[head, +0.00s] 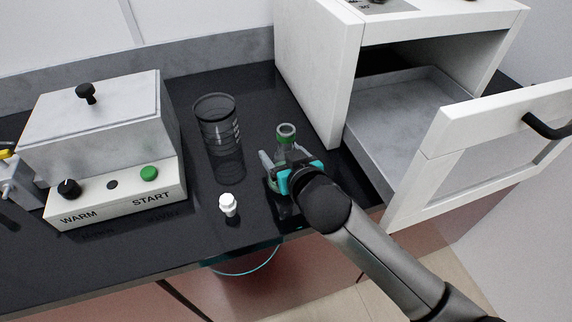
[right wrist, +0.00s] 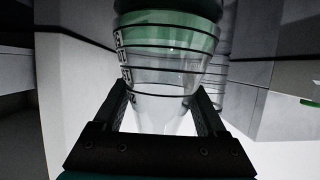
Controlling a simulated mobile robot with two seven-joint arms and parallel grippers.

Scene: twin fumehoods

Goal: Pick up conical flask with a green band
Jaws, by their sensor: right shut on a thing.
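The conical flask with a green band (head: 286,137) is on or just above the dark bench, left of the white cabinet; I cannot tell if its base touches. Its neck and open mouth point up, and its lower body is partly hidden by my gripper. My right gripper (head: 284,168) is shut on the flask body from the near side. In the right wrist view the clear flask (right wrist: 165,75), with dark graduation lines and a green part at the picture's top, is between the two fingers. My left gripper is not in view.
A tall glass beaker (head: 218,125) stands left of the flask. A small white stopper-like item (head: 227,205) stands in front of it. A white heater box (head: 115,195) with a green button is at the left. The white cabinet (head: 312,75) has its drawer (head: 395,120) pulled out at right.

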